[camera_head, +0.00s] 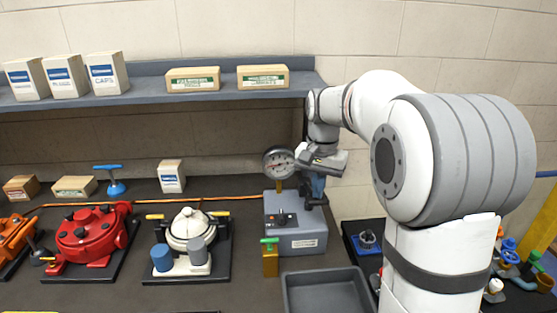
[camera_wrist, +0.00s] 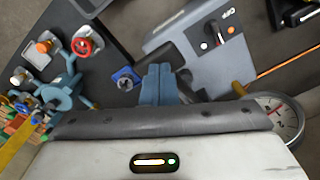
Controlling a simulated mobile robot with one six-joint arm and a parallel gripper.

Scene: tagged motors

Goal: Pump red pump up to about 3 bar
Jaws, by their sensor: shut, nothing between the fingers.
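The red pump (camera_head: 92,238) sits on a dark base plate at the left of the bench in the head view. My gripper (camera_head: 317,186) is far to its right, above the grey control box (camera_head: 306,241). Its blue fingers (camera_wrist: 158,84) are shut and empty in the wrist view. A round dial gauge (camera_head: 279,162) stands above the box, just left of my gripper; its edge also shows in the wrist view (camera_wrist: 285,116). Its reading is too small to tell. The box carries a dark knob (camera_wrist: 213,32). The red pump is outside the wrist view.
A white pump (camera_head: 190,232) with blue and grey cylinders stands between the red pump and the box. An orange pump (camera_head: 13,241) is at the left edge. A grey tray (camera_head: 325,292) lies in front. Valves (camera_head: 512,255) crowd the right. Boxes line the shelf (camera_head: 145,88).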

